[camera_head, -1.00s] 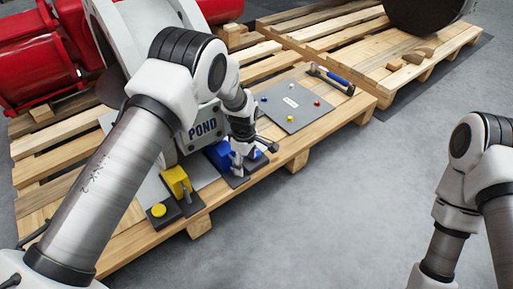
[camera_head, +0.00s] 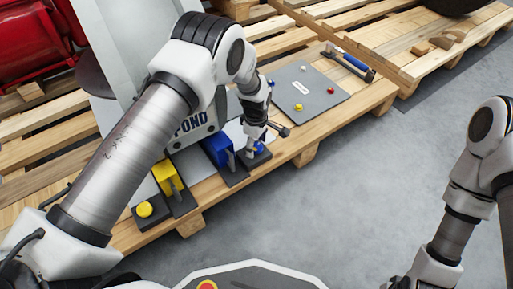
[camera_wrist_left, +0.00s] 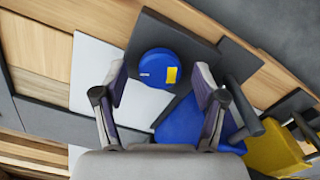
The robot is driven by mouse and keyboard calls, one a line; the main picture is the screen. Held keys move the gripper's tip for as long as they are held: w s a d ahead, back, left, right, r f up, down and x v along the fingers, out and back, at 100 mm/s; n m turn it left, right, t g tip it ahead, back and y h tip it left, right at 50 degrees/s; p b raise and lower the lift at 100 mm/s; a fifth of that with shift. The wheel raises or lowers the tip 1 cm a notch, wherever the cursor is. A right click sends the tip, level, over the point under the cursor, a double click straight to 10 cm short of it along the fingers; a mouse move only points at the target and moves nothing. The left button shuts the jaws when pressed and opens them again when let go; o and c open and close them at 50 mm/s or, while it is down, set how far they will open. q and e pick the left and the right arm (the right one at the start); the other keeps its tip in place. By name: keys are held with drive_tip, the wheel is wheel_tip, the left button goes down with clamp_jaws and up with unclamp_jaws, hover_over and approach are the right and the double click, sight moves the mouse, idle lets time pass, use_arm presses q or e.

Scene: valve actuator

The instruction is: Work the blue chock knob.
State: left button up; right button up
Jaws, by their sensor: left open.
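The blue chock knob (camera_wrist_left: 158,68) is round and has a yellow mark on its top; it sits on a dark plate. In the left wrist view it lies between my left gripper's (camera_wrist_left: 162,76) two spread fingertips, with gaps on both sides. The blue chock (camera_wrist_left: 185,122) is right beside it, partly hidden by a finger. In the head view my left gripper (camera_head: 256,142) is over the knob (camera_head: 259,148), which it partly covers; the blue chock (camera_head: 217,150) stands just left. My right arm shows at the right edge, its gripper out of view.
A yellow chock (camera_head: 166,176) and yellow knob (camera_head: 145,209) stand to the left on the pallet (camera_head: 285,148). A grey panel with small coloured pegs (camera_head: 325,105) and a blue-handled tool (camera_head: 349,63) lie behind. The floor (camera_head: 330,200) in front is clear.

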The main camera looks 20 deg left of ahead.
use_arm(q)
drive_tip(key=c, duration=1.1)
drive_tip(key=shift+c, duration=0.2)
